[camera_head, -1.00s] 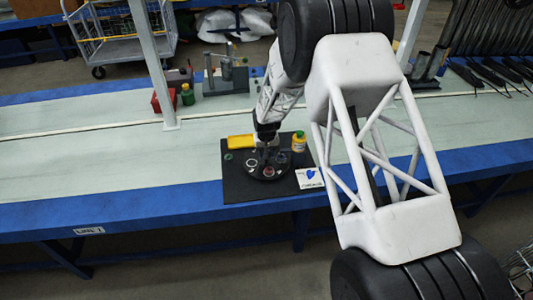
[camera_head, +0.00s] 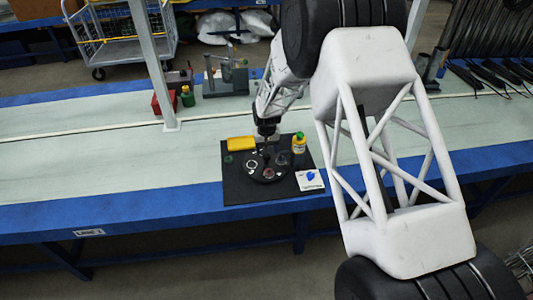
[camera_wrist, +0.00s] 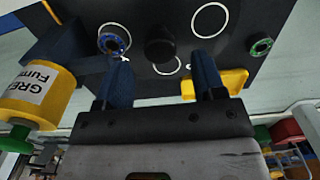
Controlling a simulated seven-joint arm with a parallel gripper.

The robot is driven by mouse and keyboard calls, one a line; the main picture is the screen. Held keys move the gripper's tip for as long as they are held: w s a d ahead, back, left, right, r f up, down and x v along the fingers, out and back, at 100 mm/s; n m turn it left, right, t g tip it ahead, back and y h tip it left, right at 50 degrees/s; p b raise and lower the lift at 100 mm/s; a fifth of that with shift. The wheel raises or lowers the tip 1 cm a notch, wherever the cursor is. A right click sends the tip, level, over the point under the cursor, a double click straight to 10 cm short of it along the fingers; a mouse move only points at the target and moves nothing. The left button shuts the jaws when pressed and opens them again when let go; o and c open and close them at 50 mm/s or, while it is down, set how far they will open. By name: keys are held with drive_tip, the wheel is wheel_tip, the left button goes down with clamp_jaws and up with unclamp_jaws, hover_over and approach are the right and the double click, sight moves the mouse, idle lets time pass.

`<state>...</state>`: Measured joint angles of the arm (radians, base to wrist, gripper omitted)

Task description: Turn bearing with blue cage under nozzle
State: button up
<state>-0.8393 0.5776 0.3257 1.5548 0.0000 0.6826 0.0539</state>
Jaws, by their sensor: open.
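The bearing with the blue cage (camera_wrist: 112,44) sits in a white ring on the black turntable (camera_head: 265,175), left of its dark centre knob (camera_wrist: 160,48) in the wrist view. A dark nozzle arm (camera_wrist: 88,68) reaches from the yellow grease bottle (camera_wrist: 38,92) toward this bearing. Its pale tip looks close to the ring; exact alignment is unclear. The bottle also shows in the head view (camera_head: 299,147). My gripper (camera_wrist: 163,76) is open and empty, its blue fingers apart, above the turntable; finger contact is not visible.
A bearing with a green rim (camera_wrist: 261,46) lies off the disc on the black mat (camera_head: 240,190). A yellow box (camera_head: 240,143) lies behind the disc, and a white card with a blue mark (camera_head: 309,180) is at right. The bench left of the mat is clear.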

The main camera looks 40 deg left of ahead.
drive_tip(key=shift+r, duration=2.1)
